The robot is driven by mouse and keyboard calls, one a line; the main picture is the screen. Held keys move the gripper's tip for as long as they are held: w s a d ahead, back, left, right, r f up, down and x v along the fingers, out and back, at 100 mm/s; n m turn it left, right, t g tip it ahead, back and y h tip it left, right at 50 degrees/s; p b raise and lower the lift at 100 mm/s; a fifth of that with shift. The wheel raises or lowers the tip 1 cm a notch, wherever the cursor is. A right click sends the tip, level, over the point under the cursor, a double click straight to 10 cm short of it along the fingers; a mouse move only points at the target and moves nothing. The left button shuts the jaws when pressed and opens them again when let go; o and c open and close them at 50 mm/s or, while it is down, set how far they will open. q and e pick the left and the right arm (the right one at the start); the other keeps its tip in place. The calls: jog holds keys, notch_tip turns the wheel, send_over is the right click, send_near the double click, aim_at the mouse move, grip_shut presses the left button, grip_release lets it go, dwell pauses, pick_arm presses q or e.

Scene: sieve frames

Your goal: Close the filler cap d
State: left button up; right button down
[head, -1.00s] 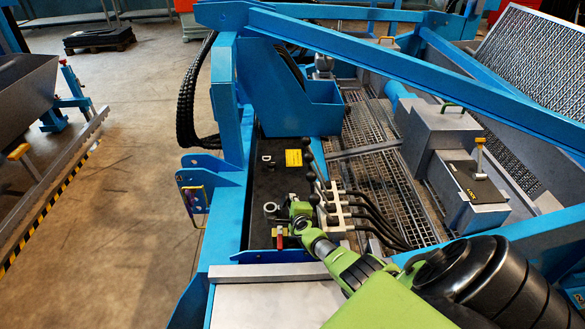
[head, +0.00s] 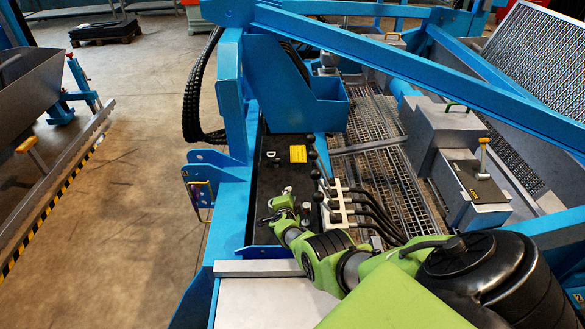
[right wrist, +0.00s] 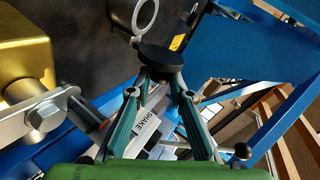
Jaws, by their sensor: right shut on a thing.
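In the right wrist view a dark round cap (right wrist: 161,57) sits at the tips of my right gripper (right wrist: 160,72), whose two fingers are closed together on it. A grey metal ring (right wrist: 146,14), like a filler neck, lies just beyond the cap on the dark plate. The cap seems tilted up beside the ring rather than over it; whether they touch I cannot tell. In the head view my right gripper (head: 279,205) is low over the near part of the dark plate (head: 273,180) and hides the cap there. My left gripper is out of view.
A row of black-knobbed levers with a valve block (head: 338,207) and hoses stands right of the gripper. A brass-coloured block (right wrist: 25,55) is close by at left in the wrist view. A blue box (head: 300,95) and blue beams frame the plate; walkway grating (head: 375,165) lies right.

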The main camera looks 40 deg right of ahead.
jog(key=shift+w+a+n, duration=0.15)
jog(key=shift+a+n, duration=0.05)
jog(key=shift+n, duration=0.1)
jog(key=shift+h, duration=0.3)
jog(key=c, duration=1.8)
grip_release()
jog(key=shift+c, duration=0.2)
jog(key=shift+r, duration=0.1)
